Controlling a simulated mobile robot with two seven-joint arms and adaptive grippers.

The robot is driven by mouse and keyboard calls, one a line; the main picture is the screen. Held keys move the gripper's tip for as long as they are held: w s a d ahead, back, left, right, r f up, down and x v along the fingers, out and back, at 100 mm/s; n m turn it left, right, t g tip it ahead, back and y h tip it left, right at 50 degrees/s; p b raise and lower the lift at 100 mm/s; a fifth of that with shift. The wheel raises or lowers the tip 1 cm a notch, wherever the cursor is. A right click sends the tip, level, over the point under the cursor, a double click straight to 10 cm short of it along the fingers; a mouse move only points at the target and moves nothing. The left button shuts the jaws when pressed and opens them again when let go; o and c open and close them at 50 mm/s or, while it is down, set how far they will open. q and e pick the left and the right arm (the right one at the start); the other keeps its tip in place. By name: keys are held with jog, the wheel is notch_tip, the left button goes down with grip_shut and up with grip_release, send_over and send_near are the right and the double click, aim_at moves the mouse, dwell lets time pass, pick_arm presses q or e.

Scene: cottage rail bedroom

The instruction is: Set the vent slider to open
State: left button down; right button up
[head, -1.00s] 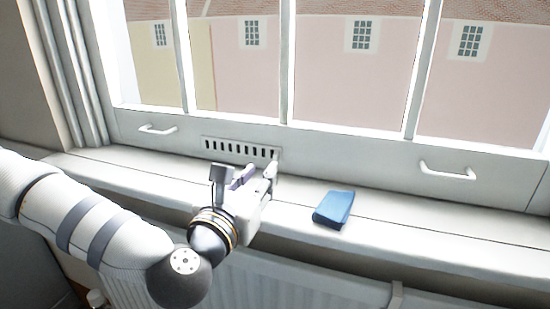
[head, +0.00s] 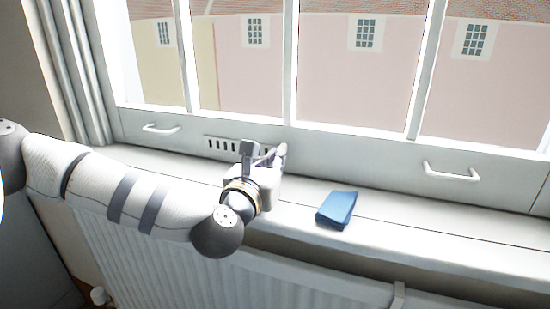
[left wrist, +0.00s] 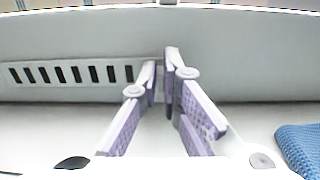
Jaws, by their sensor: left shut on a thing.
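The vent (head: 221,146) is a slotted plate in the window's bottom rail; its several dark slots also show in the left wrist view (left wrist: 70,86). My left gripper (head: 266,152) is at the right end of the vent, over the sill. In the left wrist view, its purple-padded fingers (left wrist: 160,72) come close together at the vent's right end, against the rail. They are shut on the vent slider's small tab, which is mostly hidden between the fingertips. The head view hides the vent's right part behind the gripper. My right gripper is not in view.
A blue folded cloth (head: 336,209) lies on the sill (head: 430,232) right of the gripper; its edge shows in the left wrist view (left wrist: 300,148). White handles (head: 160,129) and (head: 451,172) stick out from the rail. A radiator (head: 170,262) stands below the sill.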

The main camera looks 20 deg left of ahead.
pick_arm(q)
jog(key=d, duration=0.3)
jog(key=shift+d, duration=0.2)
jog(key=c, duration=1.8)
grip_release()
jog(key=shift+s+d, duration=0.1)
jog(key=shift+o, duration=0.2)
jog(key=s, duration=1.2)
jog(key=shift+a, duration=0.3)
